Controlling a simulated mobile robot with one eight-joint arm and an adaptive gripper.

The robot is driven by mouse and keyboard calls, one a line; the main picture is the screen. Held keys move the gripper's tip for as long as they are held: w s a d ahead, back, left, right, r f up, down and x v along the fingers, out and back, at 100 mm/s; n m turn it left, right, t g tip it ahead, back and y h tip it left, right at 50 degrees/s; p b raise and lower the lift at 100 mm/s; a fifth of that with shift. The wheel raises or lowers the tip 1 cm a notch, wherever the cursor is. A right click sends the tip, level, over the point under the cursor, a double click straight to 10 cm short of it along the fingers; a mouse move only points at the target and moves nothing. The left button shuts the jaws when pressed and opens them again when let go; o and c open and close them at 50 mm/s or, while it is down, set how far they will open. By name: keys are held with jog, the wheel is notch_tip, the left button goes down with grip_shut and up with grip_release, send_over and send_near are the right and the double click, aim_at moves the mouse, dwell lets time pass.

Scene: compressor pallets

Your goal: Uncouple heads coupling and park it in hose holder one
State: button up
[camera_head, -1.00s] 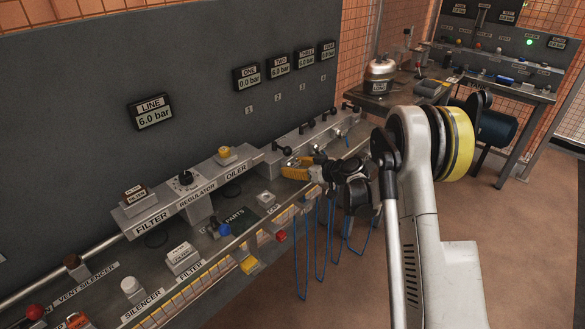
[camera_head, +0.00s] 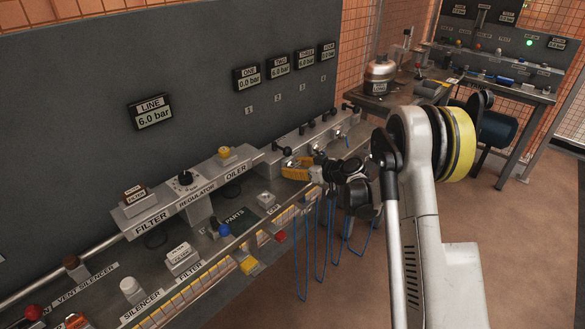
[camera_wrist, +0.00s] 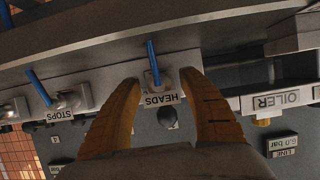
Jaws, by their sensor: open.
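The heads coupling (camera_wrist: 152,79) is a grey fitting with a blue hose (camera_wrist: 153,56), beside the HEADS label (camera_wrist: 162,99) in the wrist view. My gripper (camera_wrist: 160,80) is open, with one yellow finger on each side of the coupling and label. I cannot tell whether either finger touches the coupling. In the head view my gripper (camera_head: 297,169) is at the manifold (camera_head: 306,136) on the bench, and its own arm partly hides that spot. I cannot make out hose holder one in either view.
A neighbouring fitting with a blue hose stands by the STOPS label (camera_wrist: 60,115). Blue hoses (camera_head: 318,245) hang in loops off the bench front. The oiler (camera_head: 237,165) sits left of my gripper. Pressure displays line the wall; display ONE (camera_head: 247,77) reads 0.0 bar.

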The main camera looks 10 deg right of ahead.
jog(key=shift+c, duration=0.5)
grip_shut()
jog(key=shift+s+d, duration=0.1)
jog(key=shift+s, duration=0.05)
jog(key=shift+s+d, duration=0.85)
jog(key=shift+s, duration=0.3)
jog(key=shift+s+d, duration=0.85)
jog(key=shift+s, duration=0.3)
